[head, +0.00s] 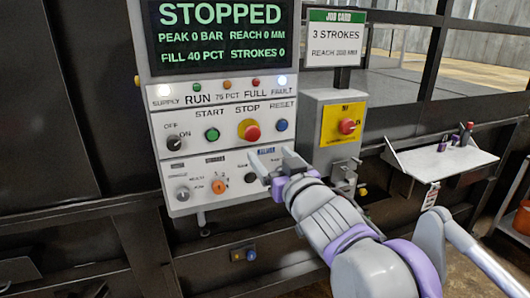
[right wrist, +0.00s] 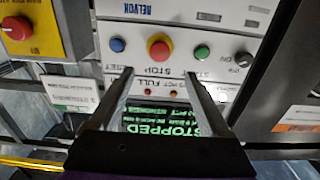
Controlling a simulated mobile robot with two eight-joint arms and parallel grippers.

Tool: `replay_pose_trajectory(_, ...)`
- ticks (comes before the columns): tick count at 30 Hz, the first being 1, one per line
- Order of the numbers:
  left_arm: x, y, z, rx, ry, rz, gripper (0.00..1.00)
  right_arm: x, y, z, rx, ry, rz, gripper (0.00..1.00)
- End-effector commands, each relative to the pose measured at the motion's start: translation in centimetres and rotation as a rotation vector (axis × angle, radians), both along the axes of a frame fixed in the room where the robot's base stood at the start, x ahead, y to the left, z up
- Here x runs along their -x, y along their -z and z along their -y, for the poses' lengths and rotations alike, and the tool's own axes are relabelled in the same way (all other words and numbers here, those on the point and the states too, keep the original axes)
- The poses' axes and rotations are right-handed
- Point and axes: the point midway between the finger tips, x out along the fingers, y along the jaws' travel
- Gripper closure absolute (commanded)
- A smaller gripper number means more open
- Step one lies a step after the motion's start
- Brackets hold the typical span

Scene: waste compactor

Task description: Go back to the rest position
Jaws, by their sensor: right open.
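My right gripper (head: 273,161) is open and empty in front of the lower right part of the control panel (head: 180,161). Its arm comes in from the lower right in the head view. In the right wrist view my right gripper (right wrist: 160,74) has its two fingers apart with nothing between them, and the panel shows upside down beyond. Whether the fingertips touch the panel is unclear. My arm hides the lower right of the panel. My left gripper is in neither view.
The screen (head: 220,35) reads STOPPED. Green START (head: 212,134), red STOP (head: 249,131) and blue RESET (head: 281,125) buttons sit above my gripper. A red knob on a yellow plate (head: 345,124) is to the right. A small shelf (head: 440,157) with bottles juts out farther right.

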Motion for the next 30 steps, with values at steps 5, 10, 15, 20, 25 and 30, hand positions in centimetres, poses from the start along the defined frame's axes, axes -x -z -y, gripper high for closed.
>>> replay_pose_trajectory(5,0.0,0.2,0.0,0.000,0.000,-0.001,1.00,0.8,0.0,0.3,-0.001,0.000,0.000,0.19)
replay_pose_trajectory(10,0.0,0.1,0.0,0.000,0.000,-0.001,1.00,0.8,-0.1,0.3,-0.001,0.000,0.000,0.19)
replay_pose_trajectory(15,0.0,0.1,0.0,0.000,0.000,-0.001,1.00,0.8,0.6,0.7,0.005,0.014,-0.014,0.19)
replay_pose_trajectory(20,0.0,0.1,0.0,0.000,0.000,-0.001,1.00,1.9,6.1,4.1,0.039,0.116,-0.137,0.19)
replay_pose_trajectory(25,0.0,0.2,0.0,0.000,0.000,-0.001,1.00,6.2,16.9,9.4,0.099,0.257,-0.395,0.19)
replay_pose_trajectory(30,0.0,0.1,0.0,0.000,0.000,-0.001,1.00,13.0,27.6,12.8,0.142,0.326,-0.676,0.19)
